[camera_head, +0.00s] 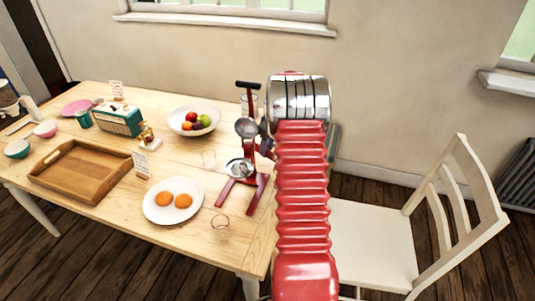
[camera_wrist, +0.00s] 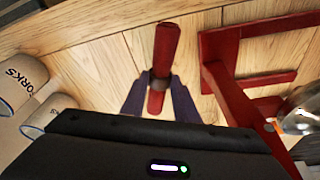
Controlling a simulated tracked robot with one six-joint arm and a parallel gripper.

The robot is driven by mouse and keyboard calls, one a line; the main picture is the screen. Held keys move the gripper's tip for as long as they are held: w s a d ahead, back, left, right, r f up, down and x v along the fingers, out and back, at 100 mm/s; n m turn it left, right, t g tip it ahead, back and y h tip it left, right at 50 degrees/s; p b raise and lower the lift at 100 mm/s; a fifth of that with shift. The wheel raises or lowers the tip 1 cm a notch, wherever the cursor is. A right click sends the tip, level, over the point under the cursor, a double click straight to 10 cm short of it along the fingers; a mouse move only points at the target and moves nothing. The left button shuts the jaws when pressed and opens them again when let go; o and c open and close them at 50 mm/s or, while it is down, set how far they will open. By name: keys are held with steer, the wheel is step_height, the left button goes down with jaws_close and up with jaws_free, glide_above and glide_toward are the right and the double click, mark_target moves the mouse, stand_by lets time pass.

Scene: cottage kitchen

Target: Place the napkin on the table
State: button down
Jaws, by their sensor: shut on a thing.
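The napkin (camera_wrist: 166,50) is a red roll with a brownish ring around its middle, seen in the wrist view. My gripper (camera_wrist: 160,88) is shut on it, with one dark finger on each side near the ring. The roll is over the pale wooden table (camera_wrist: 105,65); I cannot tell whether it touches the boards. The table also shows in the head view (camera_head: 190,247).
A red press (camera_head: 258,193) stands close by; its red frame (camera_wrist: 232,95) is right of the napkin. Pale lettered cups (camera_wrist: 22,88) are at left. A white chair (camera_head: 375,235) stands right.

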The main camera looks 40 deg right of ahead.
steer(key=shift+s+f, duration=0.15)
steer(key=shift+f, duration=1.45)
steer(key=shift+f, duration=0.1)
steer(key=c, duration=1.4)
jaws_free()
steer(key=v, duration=1.2)
